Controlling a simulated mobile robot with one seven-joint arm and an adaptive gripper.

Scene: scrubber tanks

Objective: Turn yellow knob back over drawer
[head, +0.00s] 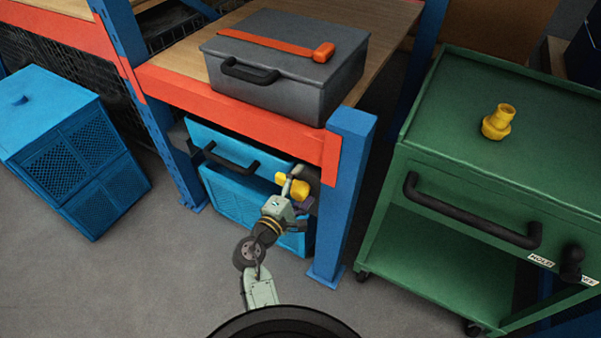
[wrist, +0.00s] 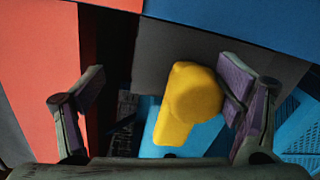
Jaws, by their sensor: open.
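The yellow knob (head: 301,188) sits at the right end of the blue drawer (head: 231,143), beside the blue post and under the red beam. In the wrist view the knob (wrist: 192,92) shows a rounded head and a bar slanting down-left. My gripper (head: 292,195) is open at the knob, partly covering it in the head view. In the wrist view, my gripper's fingers (wrist: 163,90) stand on either side of the knob. The right finger is very close to the rounded head, and I cannot tell if they touch. The left finger is clearly apart.
A grey case (head: 285,82) with an orange-red tool (head: 280,44) lies on the shelf above. The blue post (head: 345,190) stands close right of my gripper. A green cart (head: 445,150) with a yellow fitting (head: 498,122) stands right. Floor at left front is clear.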

